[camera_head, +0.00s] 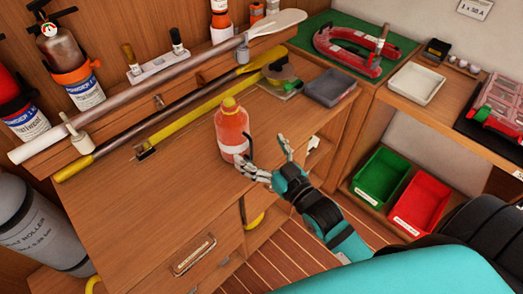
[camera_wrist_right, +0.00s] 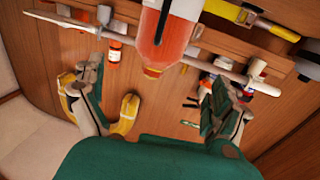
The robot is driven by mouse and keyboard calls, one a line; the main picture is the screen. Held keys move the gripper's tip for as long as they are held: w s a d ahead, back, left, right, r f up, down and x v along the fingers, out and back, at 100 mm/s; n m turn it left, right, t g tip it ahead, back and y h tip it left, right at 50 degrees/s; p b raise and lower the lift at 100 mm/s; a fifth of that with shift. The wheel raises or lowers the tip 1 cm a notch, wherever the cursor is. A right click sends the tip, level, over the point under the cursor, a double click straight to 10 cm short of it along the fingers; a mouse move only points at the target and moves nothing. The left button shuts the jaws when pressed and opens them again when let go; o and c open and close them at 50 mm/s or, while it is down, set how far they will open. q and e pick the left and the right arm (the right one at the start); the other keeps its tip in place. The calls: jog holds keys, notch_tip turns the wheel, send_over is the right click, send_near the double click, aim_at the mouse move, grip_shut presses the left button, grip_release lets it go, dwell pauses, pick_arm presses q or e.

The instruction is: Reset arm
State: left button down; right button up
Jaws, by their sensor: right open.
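My right gripper (camera_head: 262,156) is open over the front edge of the wooden workbench (camera_head: 165,190). An orange bottle (camera_head: 233,128) with a yellow cap and white label stands upright on the bench, just beyond the gripper. One finger overlaps its lower right side in the head view; I cannot tell whether they touch. In the right wrist view my spread fingers (camera_wrist_right: 158,85) have nothing gripped between them, and the bottle (camera_wrist_right: 167,42) shows upside down past them. My left gripper is not in view.
Green (camera_head: 381,178) and red (camera_head: 420,204) bins stand on a lower shelf. The bench's front left is clear.

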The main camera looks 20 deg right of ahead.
jog(key=shift+f, duration=0.1)
jog(key=s+f+g+h, duration=0.2)
jog(key=s+f+g, duration=0.45)
jog(key=s, duration=0.35)
jog(key=s+f+g+h, duration=0.1)
jog(key=s+f+g, duration=0.5)
jog(key=s, duration=0.4)
notch_tip(320, 180, down, 27)
jog(key=s+g, duration=0.3)
jog(key=s+d+f, duration=0.3)
jog(key=s+f, duration=1.1)
jog(key=shift+s+d+f+g+b, duration=0.25)
jog(key=shift+f+g+b, duration=0.1)
jog(key=shift+g, duration=0.1)
